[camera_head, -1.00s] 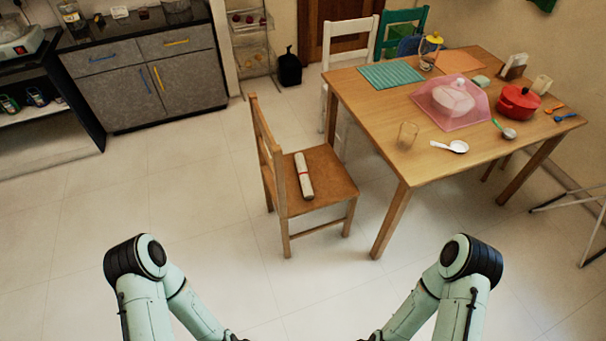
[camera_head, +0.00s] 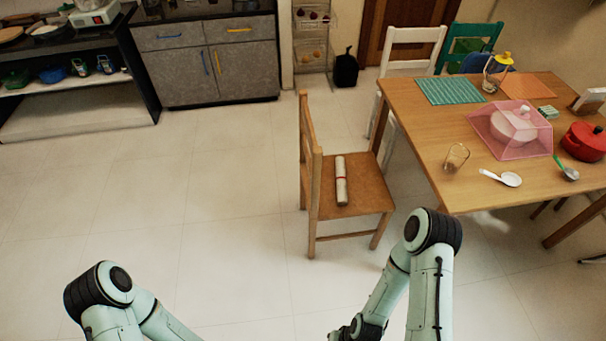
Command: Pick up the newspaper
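The rolled newspaper (camera_head: 341,181) lies on the seat of a wooden chair (camera_head: 364,198), in the middle of the head view. It is pale, with a thin red band around it. Both of my arms show at the bottom of the view, short of the chair. Neither gripper's fingers can be seen; the left arm runs off the bottom edge, and the right arm shows only to its dark wrist part near the bottom edge.
A wooden table (camera_head: 425,130) stands right of the chair, bearing a glass (camera_head: 456,158), a white spoon (camera_head: 503,177), a pink food cover (camera_head: 511,130) and a red pot (camera_head: 584,142). Grey cabinets (camera_head: 208,65) stand at the back. The tiled floor left of the chair is clear.

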